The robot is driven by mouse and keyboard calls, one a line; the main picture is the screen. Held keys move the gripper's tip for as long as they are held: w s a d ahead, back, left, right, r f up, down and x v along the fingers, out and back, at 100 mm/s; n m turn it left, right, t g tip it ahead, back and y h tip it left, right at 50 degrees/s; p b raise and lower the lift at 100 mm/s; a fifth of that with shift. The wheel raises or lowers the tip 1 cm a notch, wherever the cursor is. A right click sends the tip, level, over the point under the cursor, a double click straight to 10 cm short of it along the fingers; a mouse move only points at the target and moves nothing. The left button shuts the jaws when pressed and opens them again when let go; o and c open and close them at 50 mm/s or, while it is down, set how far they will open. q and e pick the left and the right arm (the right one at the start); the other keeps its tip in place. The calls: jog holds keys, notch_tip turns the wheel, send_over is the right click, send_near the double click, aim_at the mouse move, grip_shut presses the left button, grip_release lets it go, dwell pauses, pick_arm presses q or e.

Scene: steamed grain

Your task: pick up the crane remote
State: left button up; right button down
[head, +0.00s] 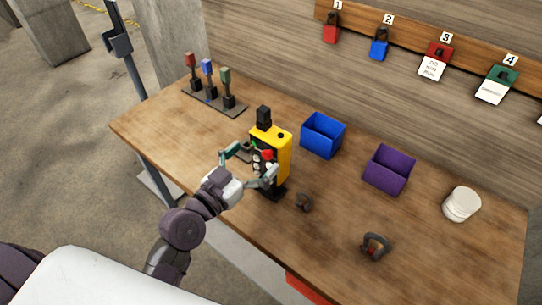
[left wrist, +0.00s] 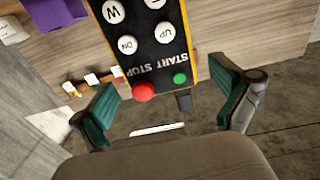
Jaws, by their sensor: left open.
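The crane remote (head: 284,139) is a yellow box with a black button face, upright on the wooden table in a dark stand. In the left wrist view the remote (left wrist: 150,50) shows white buttons marked UP and DN, a red button and a green one. My left gripper (head: 248,167) is open at the front of the remote, its fingers towards the remote's two sides. In the left wrist view the left gripper (left wrist: 165,100) has its green finger pads apart, with the remote's end between and beyond them. I cannot tell whether a finger touches it. My right gripper is not in view.
A blue bin (head: 323,135) and a purple bin (head: 388,169) stand right of the remote. A dark shackle (head: 375,246), a small dark object (head: 304,202) and a white cylinder (head: 461,204) are on the table (head: 330,255). Three coloured levers (head: 209,84) stand at the far left.

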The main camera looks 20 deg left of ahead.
aim_at(270, 144)
pick_arm(q)
jog(key=p+x, duration=0.2)
jog(key=x, duration=0.2)
jog(key=shift+w+d+f, duration=0.1)
jog(key=shift+w+d, duration=0.1)
jog(key=shift+w, duration=0.15)
jog(key=shift+w+d+f, duration=0.15)
jog(key=shift+w+d, duration=0.05)
jog(key=shift+w, duration=0.2)
jog(key=shift+s, duration=0.1)
jog(key=shift+a, duration=0.1)
jog(key=shift+c, duration=1.2)
jog(key=c, duration=1.1)
jog(key=shift+c, duration=1)
